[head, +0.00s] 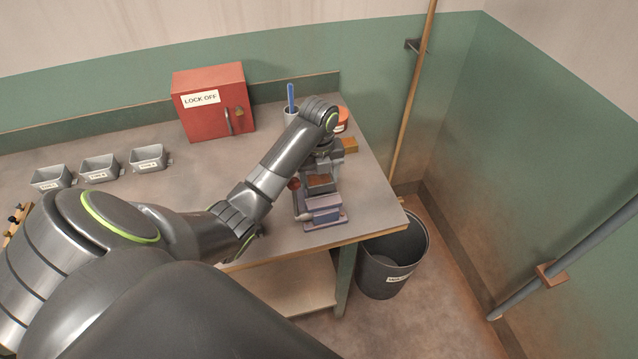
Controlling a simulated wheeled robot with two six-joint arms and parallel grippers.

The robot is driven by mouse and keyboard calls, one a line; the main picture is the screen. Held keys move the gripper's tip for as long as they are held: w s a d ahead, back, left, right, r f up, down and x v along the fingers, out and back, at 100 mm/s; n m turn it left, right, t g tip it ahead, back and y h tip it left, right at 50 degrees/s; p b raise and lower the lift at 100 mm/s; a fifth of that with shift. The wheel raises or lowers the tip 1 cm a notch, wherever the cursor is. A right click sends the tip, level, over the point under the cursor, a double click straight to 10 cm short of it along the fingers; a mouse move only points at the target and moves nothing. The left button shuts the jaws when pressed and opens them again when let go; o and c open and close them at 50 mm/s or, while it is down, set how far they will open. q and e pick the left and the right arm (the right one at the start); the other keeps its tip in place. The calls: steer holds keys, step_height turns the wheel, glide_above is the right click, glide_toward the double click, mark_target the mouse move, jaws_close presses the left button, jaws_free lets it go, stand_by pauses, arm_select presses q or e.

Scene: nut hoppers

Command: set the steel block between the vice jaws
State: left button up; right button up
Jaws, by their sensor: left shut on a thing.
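The vice (323,212), blue-purple with a flat base, stands near the right end of the bench. My left arm reaches across the bench from the left, and its gripper (321,165) is just behind the vice, pointing down. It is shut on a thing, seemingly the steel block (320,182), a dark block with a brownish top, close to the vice. My arm hides part of this area, so I cannot tell whether the block is between the jaws or above them. My right gripper is not in view.
A red LOCK OFF box (213,103) and a cup (291,117) with a blue-handled tool stand behind. An orange tin (342,119) and a small tan block (350,145) are beyond the gripper. Grey bins (100,168) sit left. A black waste bin (392,265) stands off the bench's right end.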

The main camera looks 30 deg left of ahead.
arm_select(q)
steer(key=shift+f, duration=0.9)
steer(key=o, duration=1.5)
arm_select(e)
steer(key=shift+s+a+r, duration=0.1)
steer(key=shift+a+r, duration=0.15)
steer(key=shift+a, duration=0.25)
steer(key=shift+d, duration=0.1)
